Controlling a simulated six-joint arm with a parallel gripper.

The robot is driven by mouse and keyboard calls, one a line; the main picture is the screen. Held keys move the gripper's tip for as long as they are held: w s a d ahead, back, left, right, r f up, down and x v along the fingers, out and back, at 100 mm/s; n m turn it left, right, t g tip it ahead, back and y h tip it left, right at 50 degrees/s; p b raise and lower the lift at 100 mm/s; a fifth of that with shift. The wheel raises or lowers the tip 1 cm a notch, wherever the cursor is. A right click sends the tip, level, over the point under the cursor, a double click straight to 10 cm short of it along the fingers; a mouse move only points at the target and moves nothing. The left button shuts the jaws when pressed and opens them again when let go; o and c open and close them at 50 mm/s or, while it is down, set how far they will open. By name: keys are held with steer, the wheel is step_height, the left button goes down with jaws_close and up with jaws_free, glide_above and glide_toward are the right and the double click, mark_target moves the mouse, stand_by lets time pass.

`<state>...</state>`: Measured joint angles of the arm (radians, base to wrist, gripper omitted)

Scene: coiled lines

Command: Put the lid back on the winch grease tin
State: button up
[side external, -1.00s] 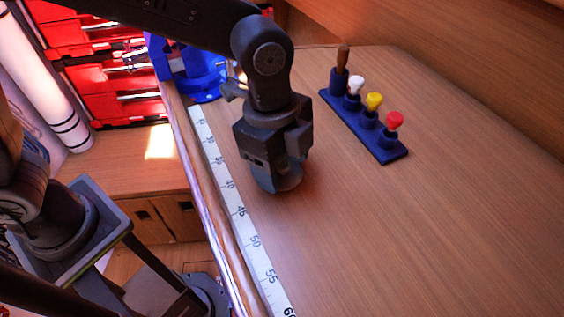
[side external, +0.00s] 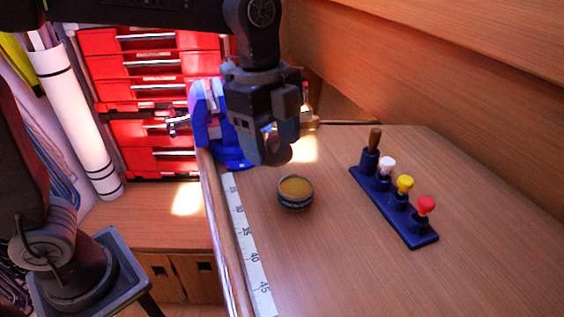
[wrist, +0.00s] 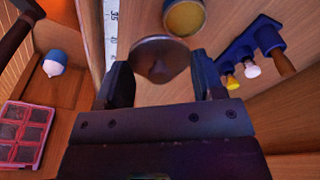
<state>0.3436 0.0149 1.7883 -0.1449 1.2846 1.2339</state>
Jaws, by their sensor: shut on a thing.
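The grease tin (side external: 295,199) stands upright and open on the wooden bench, with yellow-brown grease showing inside. In the wrist view the tin (wrist: 184,17) is at the top edge, partly cut off, beyond the lid. My gripper (side external: 277,150) is in the air, up and left of the tin in the side view. In the wrist view my gripper (wrist: 162,72) is shut on the lid (wrist: 160,58), a round grey-brown disc between the two fingers. The lid is apart from the tin. In the side view the lid is mostly hidden by the fingers.
A dark blue rack (side external: 415,225) with white, yellow and red knobbed tools and a wooden handle stands right of the tin. A blue vise (side external: 234,157) is behind my gripper at the bench edge. A measuring tape (side external: 248,262) runs along the left edge. The front bench is clear.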

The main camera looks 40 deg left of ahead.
steer(key=shift+w+d+f+n+t, duration=0.1)
steer(key=shift+w+d+f+n, duration=0.2)
steer(key=shift+w+f+n, duration=0.6)
steer(key=shift+w+d+f+n+t, duration=0.15)
steer(key=shift+w+d+f, duration=0.1)
steer(key=shift+f, duration=1.1)
steer(key=shift+w+d+f+n+t, duration=0.1)
steer(key=shift+w+d+f+n, duration=0.2)
steer(key=shift+w+f+n, duration=0.6)
steer(key=shift+s+f+m, duration=0.3)
steer(key=shift+f+m, duration=0.05)
steer(key=shift+f, duration=0.05)
steer(key=o, duration=1.1)
steer(key=shift+r, duration=3.5)
